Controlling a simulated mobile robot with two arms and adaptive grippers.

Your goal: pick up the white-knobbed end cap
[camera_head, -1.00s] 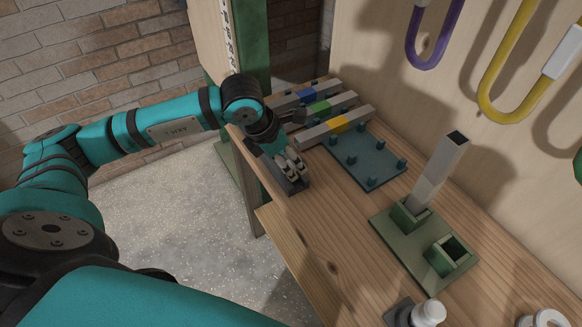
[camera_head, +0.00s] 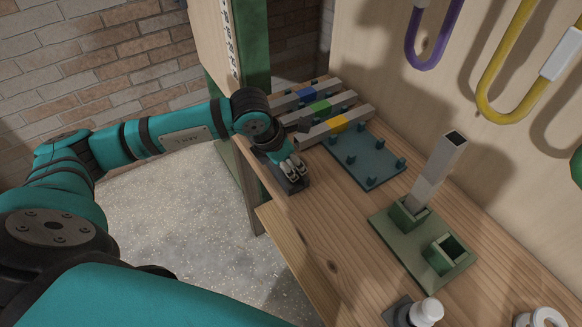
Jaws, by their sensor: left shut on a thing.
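My left gripper (camera_head: 292,169) is at the dark grey tray (camera_head: 296,186) on the workbench's left edge. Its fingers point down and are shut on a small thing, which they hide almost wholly. I cannot make out a white knob between them. A white-knobbed piece (camera_head: 427,310) stands on a dark base at the front bottom of the picture, well apart from the gripper. I cannot tell whether that piece is an end cap. My right gripper is not in view.
Behind the gripper lie grey bars with blue, green and yellow (camera_head: 339,124) bands. A blue pegged plate (camera_head: 362,159) is right of them. A green base (camera_head: 411,238) holds a tilted grey square tube (camera_head: 436,172). Purple and yellow (camera_head: 495,103) loops hang on the wall. The bench middle is bare.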

